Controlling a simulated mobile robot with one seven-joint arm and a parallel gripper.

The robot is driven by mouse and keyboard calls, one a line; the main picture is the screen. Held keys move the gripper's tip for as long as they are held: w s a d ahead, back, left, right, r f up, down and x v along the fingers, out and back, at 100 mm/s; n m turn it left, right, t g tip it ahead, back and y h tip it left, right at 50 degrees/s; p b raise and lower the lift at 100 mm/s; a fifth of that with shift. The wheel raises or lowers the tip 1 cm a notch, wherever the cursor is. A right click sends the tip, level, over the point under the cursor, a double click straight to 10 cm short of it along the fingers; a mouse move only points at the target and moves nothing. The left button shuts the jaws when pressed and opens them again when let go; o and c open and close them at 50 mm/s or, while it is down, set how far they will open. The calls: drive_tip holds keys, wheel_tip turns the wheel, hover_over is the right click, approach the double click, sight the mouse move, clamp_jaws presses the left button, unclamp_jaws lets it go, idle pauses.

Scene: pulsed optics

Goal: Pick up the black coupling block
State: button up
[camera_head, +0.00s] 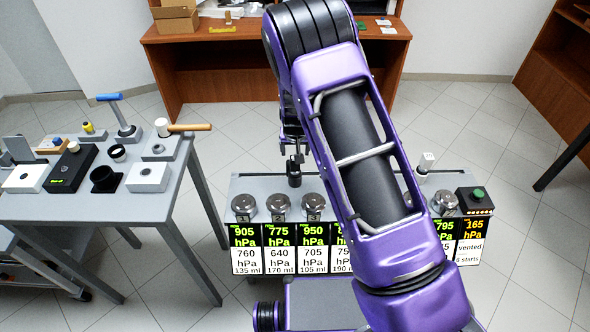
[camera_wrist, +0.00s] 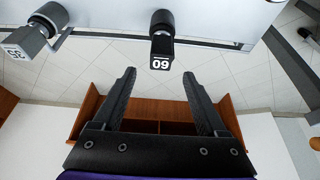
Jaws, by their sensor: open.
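The black coupling block (camera_wrist: 162,52) shows at the top middle of the wrist view, with a dark cylinder (camera_wrist: 165,20) on it and a white number on its face. In the head view a small black piece (camera_head: 294,172), which looks like the same block, stands at the back edge of the grey bench. My gripper (camera_wrist: 159,75) is open and empty, its two black fingers spread apart. The block lies beyond the fingertips, roughly in line with the gap, and apart from them. In the head view my purple arm hides part of the bench and most of the gripper.
A grey-white block (camera_wrist: 28,39) with a number sits left in the wrist view. On the bench (camera_head: 262,186) are several metal-lidded pots (camera_head: 279,204) above pressure displays, and a black box with a green button (camera_head: 477,195). A cluttered table (camera_head: 185,190) stands left.

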sight(295, 166)
drive_tip(key=x, duration=0.4)
drive_tip(key=shift+s+f, duration=0.2)
drive_tip(key=shift+s, duration=0.1)
drive_tip(key=shift+w+f, duration=0.3)
drive_tip(key=shift+f, duration=0.25)
clamp_jaws()
idle(0.7)
